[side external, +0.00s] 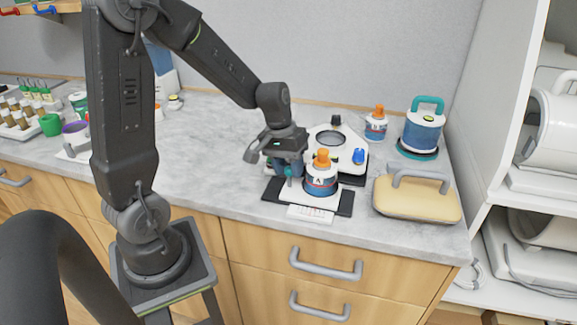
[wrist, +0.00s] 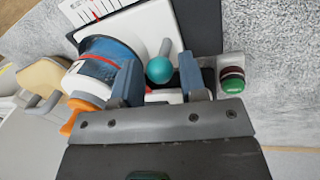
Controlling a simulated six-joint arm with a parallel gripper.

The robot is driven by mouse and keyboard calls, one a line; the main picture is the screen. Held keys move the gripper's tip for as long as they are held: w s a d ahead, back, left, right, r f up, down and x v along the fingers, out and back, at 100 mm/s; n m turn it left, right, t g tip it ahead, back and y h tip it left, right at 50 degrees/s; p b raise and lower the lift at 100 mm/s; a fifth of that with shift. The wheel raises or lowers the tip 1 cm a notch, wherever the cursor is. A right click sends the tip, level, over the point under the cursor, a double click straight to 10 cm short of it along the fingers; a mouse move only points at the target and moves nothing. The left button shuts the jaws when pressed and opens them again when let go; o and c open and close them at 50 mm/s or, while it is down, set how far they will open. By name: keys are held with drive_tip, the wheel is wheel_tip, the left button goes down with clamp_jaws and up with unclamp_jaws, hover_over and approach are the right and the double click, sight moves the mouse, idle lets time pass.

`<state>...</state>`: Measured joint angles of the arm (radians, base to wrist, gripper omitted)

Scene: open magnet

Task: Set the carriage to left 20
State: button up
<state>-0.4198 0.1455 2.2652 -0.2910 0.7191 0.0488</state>
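The carriage appears to be the white plate carrying a blue and white canister marked A (side external: 320,182) with an orange top, on a dark base (side external: 347,203). In the wrist view the canister (wrist: 97,62) lies left of my fingers. A grey rod with a teal ball knob (wrist: 159,70) stands beside it. A white scale card (side external: 310,214) with a red line lies at the front, also in the wrist view (wrist: 92,10); its numbers are unreadable. My gripper (side external: 289,167) is at the knob. My gripper's fingers (wrist: 160,86) are open, one on each side of the knob.
A green and dark red round part (wrist: 232,80) is close to the right finger. Behind stands a white device with a blue knob (side external: 358,156). A handled tan block (side external: 417,196), a blue canister (side external: 422,132) and a small orange-capped jar (side external: 376,124) stand to the right.

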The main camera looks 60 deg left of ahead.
clamp_jaws()
drive_tip(key=shift+s+a, duration=1)
drive_tip(key=shift+a, duration=0.05)
drive_tip(key=shift+o, duration=1.6)
unclamp_jaws()
drive_tip(key=shift+r, duration=0.1)
wheel_tip(320, 180, up, 13)
drive_tip(key=s+a, duration=0.1)
drive_tip(key=a, duration=0.1)
drive_tip(key=shift+s+r, duration=0.2)
drive_tip(key=shift+s, duration=0.05)
